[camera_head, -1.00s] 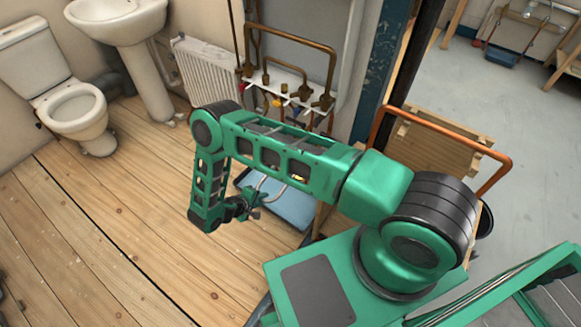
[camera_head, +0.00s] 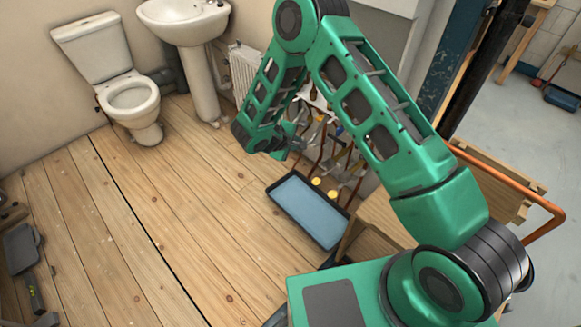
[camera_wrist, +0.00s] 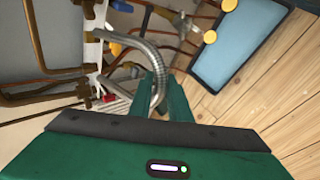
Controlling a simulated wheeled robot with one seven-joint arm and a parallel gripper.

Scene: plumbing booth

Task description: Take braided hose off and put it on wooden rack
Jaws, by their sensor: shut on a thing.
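The braided hose (camera_wrist: 137,43) is a grey, bent metal-braided length in the wrist view. Its upper end reaches a white strip beside the copper pipes; I cannot tell whether it is still joined there. The hose curves down between the green fingers of my gripper (camera_wrist: 162,85), which is shut on it. In the head view my gripper (camera_head: 283,150) hangs in front of the pipework, above the floor, and the hose is hard to make out. A wooden structure (camera_head: 492,178), possibly the wooden rack, stands at the right, partly hidden by my arm.
A blue tray (camera_head: 310,211) with a dark rim lies on the plank floor, with yellow round pieces (camera_head: 333,194) at its edge. Copper pipes (camera_wrist: 38,50) and a radiator (camera_head: 243,68) are close to my gripper. A basin (camera_head: 186,22) and toilet (camera_head: 128,97) stand left. The left floor is mostly clear.

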